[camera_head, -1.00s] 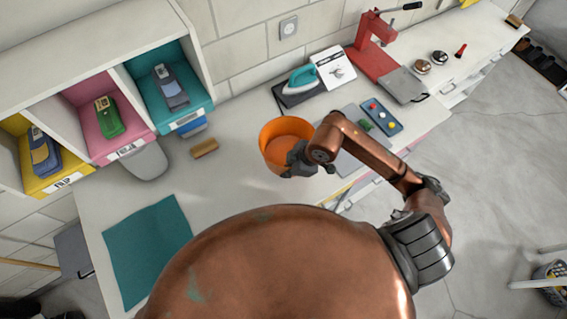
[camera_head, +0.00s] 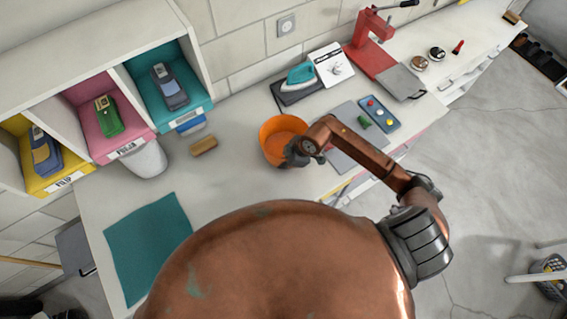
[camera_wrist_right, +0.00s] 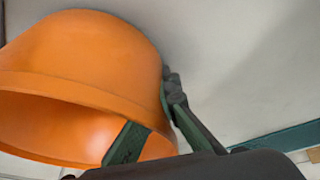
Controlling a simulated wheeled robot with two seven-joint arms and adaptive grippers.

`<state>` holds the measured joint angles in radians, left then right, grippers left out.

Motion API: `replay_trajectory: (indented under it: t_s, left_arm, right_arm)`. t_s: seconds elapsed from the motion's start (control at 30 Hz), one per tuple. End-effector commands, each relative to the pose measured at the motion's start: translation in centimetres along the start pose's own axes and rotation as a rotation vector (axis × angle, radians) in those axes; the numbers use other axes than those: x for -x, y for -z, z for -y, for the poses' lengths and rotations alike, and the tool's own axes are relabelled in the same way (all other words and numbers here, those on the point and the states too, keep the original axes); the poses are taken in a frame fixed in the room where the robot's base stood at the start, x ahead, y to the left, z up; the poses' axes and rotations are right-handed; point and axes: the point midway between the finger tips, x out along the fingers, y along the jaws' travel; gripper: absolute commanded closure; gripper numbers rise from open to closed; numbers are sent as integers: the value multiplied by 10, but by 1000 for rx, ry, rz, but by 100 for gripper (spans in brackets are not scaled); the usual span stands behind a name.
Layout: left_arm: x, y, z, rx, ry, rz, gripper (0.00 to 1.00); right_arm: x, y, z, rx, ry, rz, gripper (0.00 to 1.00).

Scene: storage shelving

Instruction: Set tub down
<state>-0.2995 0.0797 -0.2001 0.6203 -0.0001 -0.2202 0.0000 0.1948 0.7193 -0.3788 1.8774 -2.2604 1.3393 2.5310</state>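The orange tub (camera_head: 270,150) is upright over the white worktop, near the grey mat. I cannot tell whether its base touches the worktop. My right gripper (camera_head: 297,152) is at the tub's near right side. In the right wrist view the tub (camera_wrist_right: 85,55) fills the left half, and my right gripper (camera_wrist_right: 155,125) has one finger across the tub's open mouth and the other along its outer wall, shut on the wall by the rim. The finger contact is partly hidden. My left gripper is not in view.
A teal iron (camera_head: 301,76) on a dark pad stands behind the tub. A tan block (camera_head: 204,145) lies to its left, a teal cloth (camera_head: 147,245) front left. A grey mat (camera_head: 345,155) and a blue tray (camera_head: 379,114) lie right. Worktop left of the tub is mostly clear.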

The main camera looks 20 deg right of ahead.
Motion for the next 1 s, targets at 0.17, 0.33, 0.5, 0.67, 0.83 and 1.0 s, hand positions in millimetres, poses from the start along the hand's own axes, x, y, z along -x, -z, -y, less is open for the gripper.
replay_trajectory:
  t_s: [0.17, 0.33, 0.5, 0.67, 0.83, 1.0]
  left_arm:
    - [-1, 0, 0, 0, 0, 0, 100]
    - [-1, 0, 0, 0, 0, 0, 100]
    - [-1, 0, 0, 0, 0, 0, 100]
    - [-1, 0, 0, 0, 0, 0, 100]
    - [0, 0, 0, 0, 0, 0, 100]
    - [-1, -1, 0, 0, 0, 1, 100]
  right_arm:
    - [-2, -1, 0, -1, 0, 0, 100]
    - [-2, -1, 0, -1, 1, 0, 89]
    - [-2, -1, 0, -1, 1, 0, 78]
    - [-2, -1, 0, -1, 1, 0, 78]
    - [2, 0, 0, 0, 0, 0, 78]
    - [25, 0, -1, 0, -2, -1, 78]
